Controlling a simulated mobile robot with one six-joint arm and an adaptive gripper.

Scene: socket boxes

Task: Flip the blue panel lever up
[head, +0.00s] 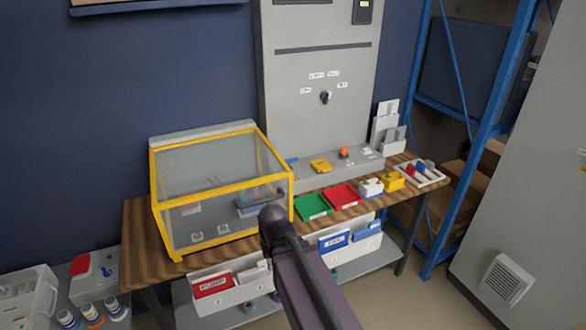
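A small blue part (292,160) shows at the left end of the grey sloped ledge of the control panel, just behind the yellow-framed clear box. It may be the blue lever, but it is too small and partly covered to tell its position. A yellow part (321,166) and an orange-red part (344,153) are on the same ledge to its right. My dark arm rises from the bottom edge and ends in a rounded joint in front of the clear box. I cannot make out my gripper or its fingers.
The yellow-framed clear box (184,255) fills the left of the wooden bench. A green tray (313,206), a red tray (343,197) and small socket boxes line the bench front. A blue rack (487,120) stands right; a grey cabinet (540,190) stands further right.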

